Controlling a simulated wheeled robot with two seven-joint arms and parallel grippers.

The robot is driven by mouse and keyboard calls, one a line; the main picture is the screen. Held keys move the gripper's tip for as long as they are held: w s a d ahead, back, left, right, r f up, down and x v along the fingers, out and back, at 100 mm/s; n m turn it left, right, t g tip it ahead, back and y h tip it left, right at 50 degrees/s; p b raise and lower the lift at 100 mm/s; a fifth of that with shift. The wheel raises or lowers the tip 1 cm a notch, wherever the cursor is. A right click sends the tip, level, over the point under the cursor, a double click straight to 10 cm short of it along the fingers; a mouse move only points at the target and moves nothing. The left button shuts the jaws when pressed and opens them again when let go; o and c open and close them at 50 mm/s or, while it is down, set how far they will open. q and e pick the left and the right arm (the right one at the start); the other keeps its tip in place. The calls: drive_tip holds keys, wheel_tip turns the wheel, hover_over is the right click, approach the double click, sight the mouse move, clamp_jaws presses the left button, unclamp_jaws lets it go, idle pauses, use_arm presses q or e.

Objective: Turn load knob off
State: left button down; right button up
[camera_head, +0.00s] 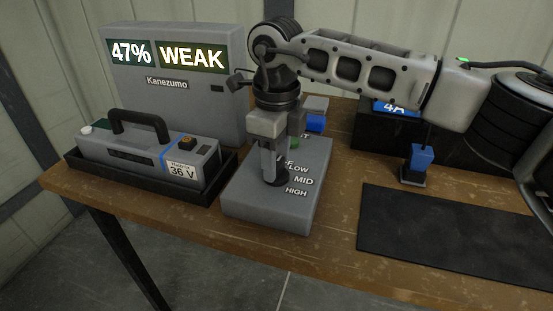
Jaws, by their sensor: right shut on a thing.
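The grey load box (262,207) stands on the wooden table, with the printed words LOW, MID and HIGH on its sloping top and part of another word hidden by my gripper. My right gripper (275,178) points down over the box top and is shut on the dark load knob (277,181), left of the printed words. The fingers hide most of the knob, so I cannot tell its pointer direction. The grey display unit (175,105) behind reads 47% and WEAK. My left gripper is not in view.
A grey battery (150,153) marked 36 V, with a handle, lies in a black tray (215,185) at left. A blue connector (421,158) stands on a small dark base at right. A bare black mat (450,235) covers the right front of the wooden table (335,250).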

drive_tip(key=shift+r+n, duration=0.15)
drive_tip(key=shift+n, duration=0.35)
drive_tip(key=o, duration=1)
wheel_tip(320, 180, up, 16)
drive_tip(key=shift+f, duration=0.1)
